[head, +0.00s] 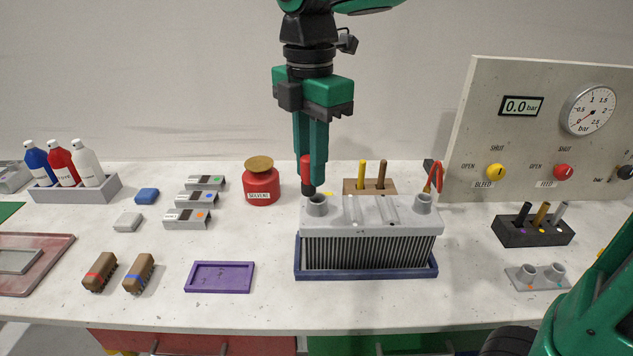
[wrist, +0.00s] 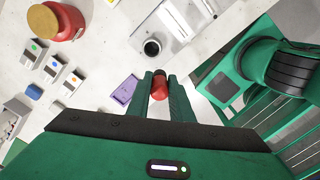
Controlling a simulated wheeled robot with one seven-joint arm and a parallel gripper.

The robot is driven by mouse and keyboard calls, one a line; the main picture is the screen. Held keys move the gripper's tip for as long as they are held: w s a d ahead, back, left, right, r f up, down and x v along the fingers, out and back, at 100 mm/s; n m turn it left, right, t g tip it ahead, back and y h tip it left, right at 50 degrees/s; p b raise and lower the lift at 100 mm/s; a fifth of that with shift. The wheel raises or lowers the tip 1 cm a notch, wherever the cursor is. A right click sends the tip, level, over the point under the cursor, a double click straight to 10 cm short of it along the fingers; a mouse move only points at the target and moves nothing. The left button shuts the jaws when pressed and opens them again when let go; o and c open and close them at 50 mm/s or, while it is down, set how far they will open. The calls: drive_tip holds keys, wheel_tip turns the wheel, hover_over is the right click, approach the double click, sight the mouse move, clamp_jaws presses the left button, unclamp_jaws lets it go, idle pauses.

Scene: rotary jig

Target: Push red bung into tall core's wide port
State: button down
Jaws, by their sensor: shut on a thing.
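The tall core (head: 370,215) is a pale grey block with a dark finned front, standing upright in a blue tray (head: 372,273). It has a round raised port (head: 317,205) at its left end and another port (head: 424,202) at its right end. My gripper (head: 311,183) is shut on the red bung (head: 306,172), whose lower end is dark. It holds the bung upright, just behind and left of the left port in the head view. In the wrist view the bung (wrist: 158,88) sits between the fingers, apart from the dark open port (wrist: 152,47).
A red solvent can (head: 262,187) stands left of the core. A brown block (head: 350,186) with upright pins is behind it, beside red-handled pliers (head: 433,176). A gauge panel (head: 535,120) rises at right. A purple tray (head: 220,277) lies front left, with bare bench around it.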

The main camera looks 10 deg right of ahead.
drive_tip(key=shift+w+d+f, duration=0.35)
drive_tip(key=shift+w+f, duration=0.25)
drive_tip(key=shift+f, duration=0.5)
drive_tip(key=shift+w+d+f, duration=0.35)
drive_tip(key=shift+w+f, duration=0.25)
drive_tip(key=shift+f, duration=0.5)
drive_tip(key=shift+w+d+f, duration=0.35)
drive_tip(key=shift+w+f, duration=0.25)
drive_tip(key=shift+f, duration=0.5)
drive_tip(key=c, duration=1.6)
unclamp_jaws()
drive_tip(key=shift+r, duration=0.1)
